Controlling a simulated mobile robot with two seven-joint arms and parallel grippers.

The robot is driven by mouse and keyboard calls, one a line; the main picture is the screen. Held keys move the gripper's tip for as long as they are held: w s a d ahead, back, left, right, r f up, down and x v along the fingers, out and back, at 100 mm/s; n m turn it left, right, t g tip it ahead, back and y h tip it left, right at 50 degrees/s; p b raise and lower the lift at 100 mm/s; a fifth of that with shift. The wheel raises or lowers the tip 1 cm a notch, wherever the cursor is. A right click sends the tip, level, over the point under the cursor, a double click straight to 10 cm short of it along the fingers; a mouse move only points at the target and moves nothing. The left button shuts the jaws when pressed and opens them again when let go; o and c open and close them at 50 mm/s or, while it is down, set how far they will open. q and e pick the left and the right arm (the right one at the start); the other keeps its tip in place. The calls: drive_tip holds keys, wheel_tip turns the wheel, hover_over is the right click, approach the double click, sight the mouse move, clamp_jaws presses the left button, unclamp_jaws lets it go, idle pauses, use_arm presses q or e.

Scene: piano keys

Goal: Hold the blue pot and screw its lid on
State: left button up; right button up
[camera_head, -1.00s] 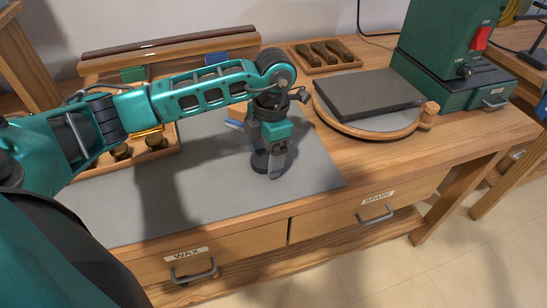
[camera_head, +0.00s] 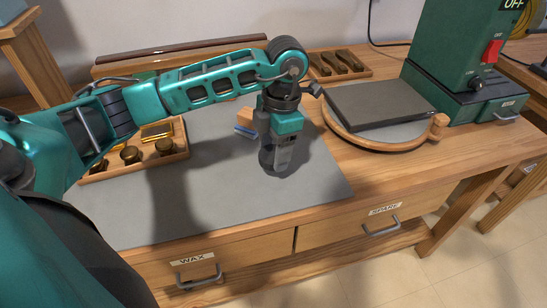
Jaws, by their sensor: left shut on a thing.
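My left gripper (camera_head: 276,166) points down over the grey mat (camera_head: 220,205), near its right side. Its fingers are shut on a small dark round thing (camera_head: 266,157), mostly hidden by them. I cannot tell whether this is the pot or its lid, nor whether it touches the mat. A small blue thing with a light wooden-coloured part (camera_head: 246,131) lies on the mat just behind and left of the gripper, partly hidden by it. No clearly blue pot can be made out. My right gripper is out of view.
A wooden tray (camera_head: 177,160) with several gold-brown-topped pots stands at the left, partly behind my arm. A round wooden-rimmed board with a dark slab (camera_head: 380,103) lies to the right. A green machine (camera_head: 455,60) stands beyond it. The mat's front is clear.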

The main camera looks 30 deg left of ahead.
sight(274, 153)
use_arm(q)
wheel_tip(274, 153, up, 6)
drive_tip(key=shift+r, duration=0.15)
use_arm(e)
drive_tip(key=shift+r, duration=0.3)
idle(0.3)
